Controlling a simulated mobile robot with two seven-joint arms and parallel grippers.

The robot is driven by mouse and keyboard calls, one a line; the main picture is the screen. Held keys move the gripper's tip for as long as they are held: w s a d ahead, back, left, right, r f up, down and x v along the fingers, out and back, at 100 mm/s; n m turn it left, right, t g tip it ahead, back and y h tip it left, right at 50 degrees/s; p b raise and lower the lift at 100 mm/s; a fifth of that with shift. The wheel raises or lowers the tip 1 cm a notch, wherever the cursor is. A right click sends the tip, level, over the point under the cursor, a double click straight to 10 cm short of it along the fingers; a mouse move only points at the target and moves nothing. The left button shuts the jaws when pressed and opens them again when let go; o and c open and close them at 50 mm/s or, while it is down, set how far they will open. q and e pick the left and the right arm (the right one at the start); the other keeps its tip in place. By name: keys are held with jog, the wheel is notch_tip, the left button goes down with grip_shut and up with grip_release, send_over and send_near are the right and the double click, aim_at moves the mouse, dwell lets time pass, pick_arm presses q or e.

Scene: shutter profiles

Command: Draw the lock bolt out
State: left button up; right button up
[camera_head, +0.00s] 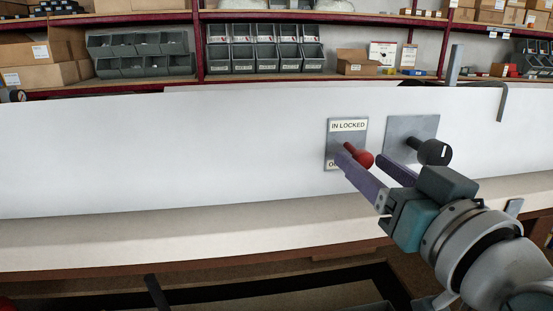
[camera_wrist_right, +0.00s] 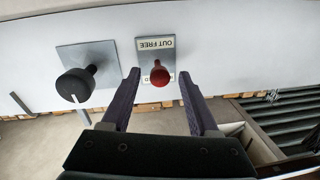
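The lock bolt shows as a red knob (camera_head: 360,156) on a short stem, standing out from a grey plate (camera_head: 333,140) on the white panel. The plate has an "IN LOCKED" label above the knob; a lower label is mostly hidden by my finger. In the wrist view the plate appears upside down, with "OUT FREE" readable and the red knob (camera_wrist_right: 159,75) in front of the other label. My right gripper (camera_head: 364,160) is open, one finger on each side of the knob; in the wrist view gaps show on both sides. My left gripper is not in view.
A black knob (camera_head: 434,152) on a second grey plate (camera_head: 412,125) stands just right of the red knob, close to my right gripper. The long white panel (camera_head: 180,150) lies along the bench (camera_head: 150,237). Shelves with grey bins (camera_head: 265,50) and boxes are behind.

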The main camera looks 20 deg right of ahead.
jog(key=shift+s, duration=0.1)
jog(key=s+a, duration=0.1)
jog(key=s, duration=0.8)
jog(key=shift+s+a+p, duration=0.3)
jog(key=shift+s+p, duration=0.05)
